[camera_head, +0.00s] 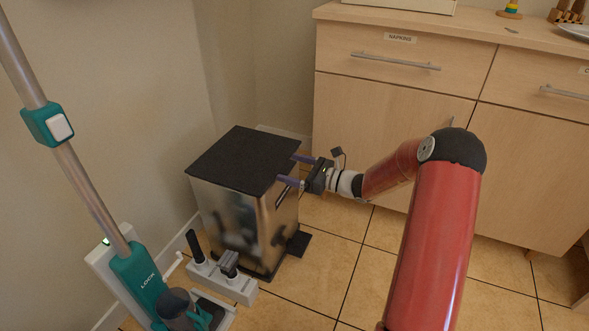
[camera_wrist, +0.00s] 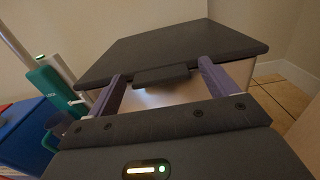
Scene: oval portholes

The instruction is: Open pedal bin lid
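The pedal bin (camera_head: 235,220) is a shiny metal box standing on the tiled floor by the wall. Its flat dark lid (camera_head: 240,158) lies closed on top. A small dark tab (camera_wrist: 160,76) sticks out from the near edge of the lid (camera_wrist: 175,48) in the wrist view. A dark pedal (camera_head: 298,243) sits low at the bin's right side. My gripper (camera_head: 292,170) is at the lid's right edge. Its purple fingers are spread and empty, one on each side of the tab in the wrist view (camera_wrist: 162,68). I cannot tell whether they touch the lid.
A teal and grey floor cleaner (camera_head: 140,270) stands left of the bin, with a grey accessory holder (camera_head: 222,280) in front of it. Wooden drawers and cupboards (camera_head: 390,125) stand behind my arm. Open tiled floor (camera_head: 335,265) lies right of the bin.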

